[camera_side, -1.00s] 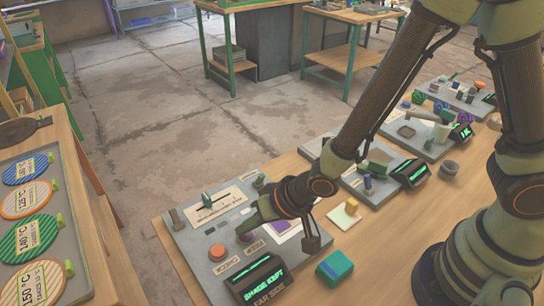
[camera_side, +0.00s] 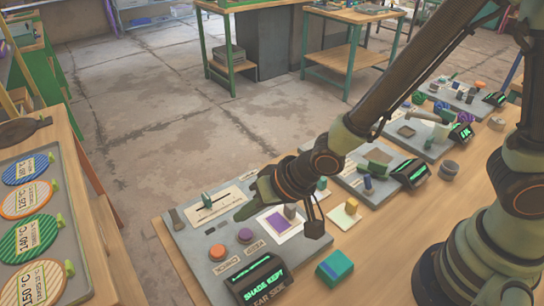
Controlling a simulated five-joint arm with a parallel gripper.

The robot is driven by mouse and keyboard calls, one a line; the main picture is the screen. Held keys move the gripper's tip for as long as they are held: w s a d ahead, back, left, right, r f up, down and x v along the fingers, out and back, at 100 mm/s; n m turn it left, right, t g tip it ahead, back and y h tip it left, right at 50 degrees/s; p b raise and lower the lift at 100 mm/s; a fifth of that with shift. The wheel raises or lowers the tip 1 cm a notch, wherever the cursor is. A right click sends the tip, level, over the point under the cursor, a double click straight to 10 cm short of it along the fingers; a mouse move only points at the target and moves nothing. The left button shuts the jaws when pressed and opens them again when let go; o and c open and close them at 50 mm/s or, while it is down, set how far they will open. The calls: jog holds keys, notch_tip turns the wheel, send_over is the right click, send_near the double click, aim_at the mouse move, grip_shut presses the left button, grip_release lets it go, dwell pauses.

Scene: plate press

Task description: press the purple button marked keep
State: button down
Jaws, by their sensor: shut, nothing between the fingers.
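The purple button (camera_side: 245,236) is a round cap on the grey panel (camera_side: 190,238) at the lower left, beside an orange button (camera_side: 218,252). Small label plates lie in front of the two buttons, too small to read surely. My gripper (camera_side: 241,214) is shut and empty. The whole cap is in view. A dark display (camera_side: 262,277) at the panel's front shows green text that reads "SHADE KEPT", with a second line below.
A slider (camera_side: 207,200) stands behind. A teal block (camera_side: 334,268) and a pale yellow pad (camera_side: 346,214) sit on the wooden table. More panels stand further right.

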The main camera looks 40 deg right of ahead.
jog(key=shift+r, duration=1.05)
